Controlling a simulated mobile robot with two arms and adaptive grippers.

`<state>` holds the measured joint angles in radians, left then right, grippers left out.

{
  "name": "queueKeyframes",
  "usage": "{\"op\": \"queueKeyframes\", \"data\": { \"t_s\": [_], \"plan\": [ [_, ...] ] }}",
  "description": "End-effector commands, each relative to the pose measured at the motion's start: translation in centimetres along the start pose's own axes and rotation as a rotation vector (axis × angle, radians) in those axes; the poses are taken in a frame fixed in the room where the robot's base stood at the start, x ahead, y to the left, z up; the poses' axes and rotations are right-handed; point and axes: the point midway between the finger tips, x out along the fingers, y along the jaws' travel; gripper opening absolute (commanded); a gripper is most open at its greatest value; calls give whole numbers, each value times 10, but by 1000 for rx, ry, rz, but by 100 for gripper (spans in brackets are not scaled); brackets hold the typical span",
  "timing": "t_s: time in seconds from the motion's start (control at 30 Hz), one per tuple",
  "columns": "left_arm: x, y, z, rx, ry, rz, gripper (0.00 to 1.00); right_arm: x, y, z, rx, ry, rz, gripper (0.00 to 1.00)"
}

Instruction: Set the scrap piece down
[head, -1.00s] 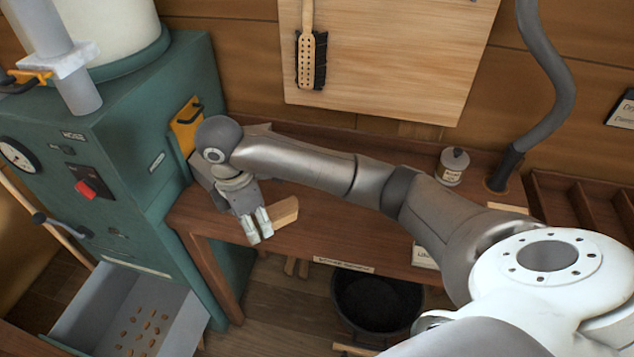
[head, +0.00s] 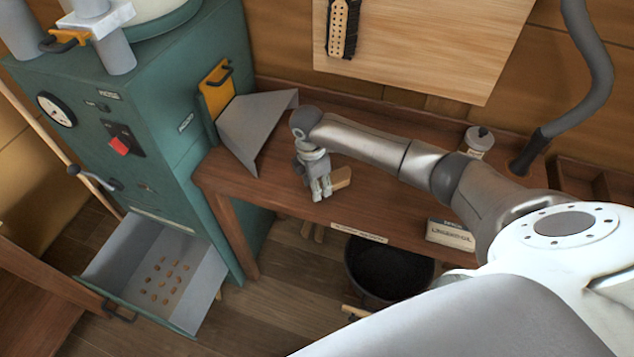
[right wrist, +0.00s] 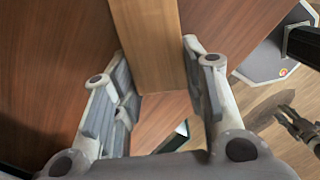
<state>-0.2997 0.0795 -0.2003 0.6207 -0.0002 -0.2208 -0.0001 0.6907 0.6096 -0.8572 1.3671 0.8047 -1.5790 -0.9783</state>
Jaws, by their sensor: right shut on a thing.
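The scrap piece (head: 341,178) is a short block of light wood. It is over the front part of the brown workbench (head: 385,205), right of the grey metal chute. My right gripper (head: 320,192) points down and is shut on the scrap piece. In the right wrist view the scrap piece (right wrist: 147,45) lies between the two fingers (right wrist: 163,85), with the bench top behind it. I cannot tell whether its underside touches the bench. A small dark jaw-like shape at the right of the wrist view may be my left gripper (right wrist: 297,125); the head view does not show it.
The grey chute (head: 258,120) sticks out from the green machine (head: 160,110) on the left. An open drawer (head: 205,290) holds brown pellets. A black bucket (head: 390,270) stands below the bench front. A labelled box (head: 450,236) and a canister (head: 478,142) are to the right.

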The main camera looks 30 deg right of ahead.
Motion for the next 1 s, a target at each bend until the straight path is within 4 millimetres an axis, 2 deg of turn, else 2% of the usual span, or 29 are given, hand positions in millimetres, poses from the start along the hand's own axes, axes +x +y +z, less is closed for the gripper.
{"op": "queueKeyframes", "data": {
  "t_s": [0.43, 0.47, 0.6, 1.0],
  "plan": [
    [0, 0, 0, 0, 1, 0, 40, 9, 0, 0, 1, -1, 1, 14],
    [0, 0, 0, 0, 1, 0, 40, 8, 0, 0, 0, -1, 1, 42],
    [0, 0, 0, 0, 1, 0, 40, 8, 0, 0, 1, -1, 1, 60],
    [-1, 0, 0, -1, 1, 0, 40, 3, 1, 0, 1, -1, 2, 61]
  ]
}}
